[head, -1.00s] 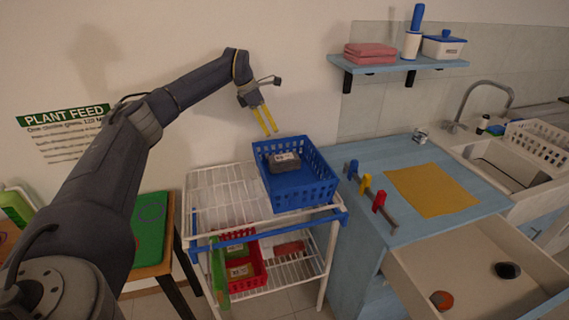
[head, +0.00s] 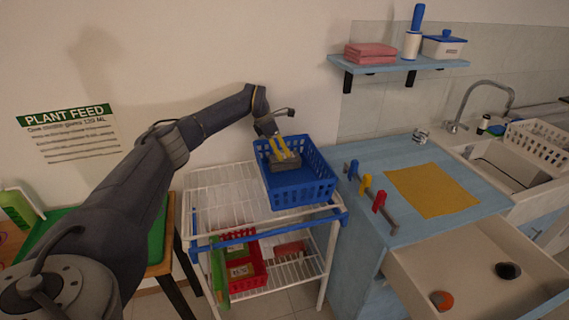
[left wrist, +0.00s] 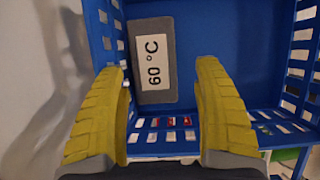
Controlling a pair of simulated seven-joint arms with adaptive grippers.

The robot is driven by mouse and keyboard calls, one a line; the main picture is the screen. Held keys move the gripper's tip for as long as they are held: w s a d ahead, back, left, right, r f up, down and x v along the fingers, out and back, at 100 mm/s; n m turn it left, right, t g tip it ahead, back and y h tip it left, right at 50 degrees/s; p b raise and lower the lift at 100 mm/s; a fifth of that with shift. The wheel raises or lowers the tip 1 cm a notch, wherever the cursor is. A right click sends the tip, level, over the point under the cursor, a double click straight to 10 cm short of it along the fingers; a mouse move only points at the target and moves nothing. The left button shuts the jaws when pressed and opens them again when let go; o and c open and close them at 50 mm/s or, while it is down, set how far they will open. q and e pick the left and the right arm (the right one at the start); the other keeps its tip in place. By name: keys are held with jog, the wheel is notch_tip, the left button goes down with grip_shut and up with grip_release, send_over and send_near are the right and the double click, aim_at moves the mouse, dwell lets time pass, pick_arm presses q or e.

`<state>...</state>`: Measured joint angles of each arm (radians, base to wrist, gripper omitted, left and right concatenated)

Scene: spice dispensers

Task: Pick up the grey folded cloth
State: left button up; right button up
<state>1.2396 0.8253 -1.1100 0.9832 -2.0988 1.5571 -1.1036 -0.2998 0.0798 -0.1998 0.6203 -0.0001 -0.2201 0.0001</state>
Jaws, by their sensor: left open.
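The grey folded cloth (head: 286,166) lies in the blue basket (head: 315,190) on top of the white rack. In the left wrist view the cloth (left wrist: 153,60) shows a white label reading 60 °C and lies near the wall of the basket (left wrist: 225,30). My left gripper (head: 286,155) points down over the basket and partly covers the cloth in the head view. Its two yellow fingers stand apart in the left wrist view (left wrist: 160,75), and the cloth shows between and beyond their tips. I cannot tell whether they touch it. My right gripper is not in view.
The white wire rack (head: 212,205) has a free top area left of the basket. A red basket (head: 245,265) sits on its lower shelf. Right of it, a blue counter carries a peg rail (head: 371,195) and a yellow cloth (head: 432,190). An open drawer (head: 470,260) juts out below.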

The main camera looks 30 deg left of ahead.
aim_at(284, 157)
pick_arm(q)
jog(key=shift+s+x, duration=0.15)
jog(key=shift+x, duration=1.1)
jog(key=shift+s+x, duration=0.15)
jog(key=shift+x, duration=1.1)
jog(key=shift+w+a+f, duration=0.15)
jog(key=shift+w+f, duration=0.05)
jog(key=shift+f, duration=0.15)
jog(key=shift+w, duration=0.1)
jog(key=shift+r, duration=0.3)
jog(key=shift+c, duration=0.6)
jog(key=c, duration=0.9)
jog(key=shift+r, duration=0.2)
